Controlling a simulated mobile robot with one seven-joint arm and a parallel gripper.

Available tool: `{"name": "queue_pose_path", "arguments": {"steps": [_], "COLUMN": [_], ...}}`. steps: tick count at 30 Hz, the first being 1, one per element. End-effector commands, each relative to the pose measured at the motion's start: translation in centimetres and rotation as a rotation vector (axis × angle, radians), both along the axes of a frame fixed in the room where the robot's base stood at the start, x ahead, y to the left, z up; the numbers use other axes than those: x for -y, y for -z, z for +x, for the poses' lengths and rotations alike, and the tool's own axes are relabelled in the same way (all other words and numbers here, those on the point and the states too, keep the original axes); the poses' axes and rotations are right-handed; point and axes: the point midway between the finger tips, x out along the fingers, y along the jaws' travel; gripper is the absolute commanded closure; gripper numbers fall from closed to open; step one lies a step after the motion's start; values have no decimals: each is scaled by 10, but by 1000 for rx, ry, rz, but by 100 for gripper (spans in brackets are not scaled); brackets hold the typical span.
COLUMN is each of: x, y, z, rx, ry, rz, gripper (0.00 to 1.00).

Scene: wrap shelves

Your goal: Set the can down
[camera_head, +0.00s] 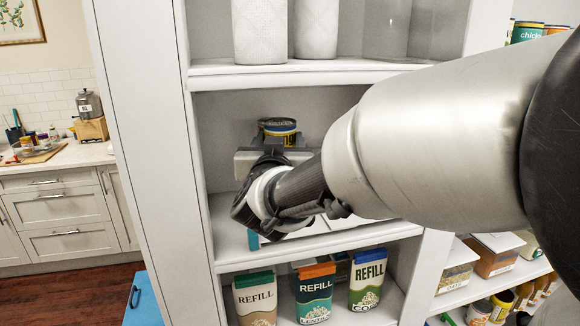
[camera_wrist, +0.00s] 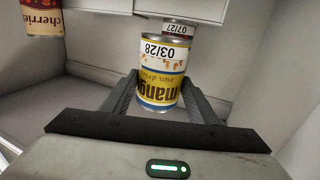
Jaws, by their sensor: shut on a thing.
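The can (camera_head: 279,127), yellow and dark blue with a dark top, is in the middle shelf compartment in the head view. In the wrist view the can (camera_wrist: 162,72) shows a "03/28" label and upside-down "mango" lettering. My gripper (camera_wrist: 163,100) is shut on it, with one dark finger on each side. In the head view my gripper (camera_head: 278,141) reaches into the compartment, and my arm covers much of its right side. I cannot tell whether the can touches a surface.
The wrist view shows another can (camera_wrist: 178,27) labelled "07/27" behind the held one and a cherries can (camera_wrist: 42,18) at upper left. White canisters (camera_head: 260,30) stand on the shelf above. Several refill packs (camera_head: 312,292) stand below. The white shelf side post (camera_head: 160,130) is at left.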

Motion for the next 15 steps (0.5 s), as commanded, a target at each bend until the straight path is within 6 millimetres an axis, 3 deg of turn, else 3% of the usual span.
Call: {"name": "queue_pose_path", "arguments": {"steps": [2, 3, 15], "x": [-4, -5, -5], "y": [-2, 7, 52], "z": [16, 17, 15], "rx": [2, -2, -2], "ry": [2, 0, 0], "rz": [-2, -4, -4], "gripper": [83, 83, 83]}}
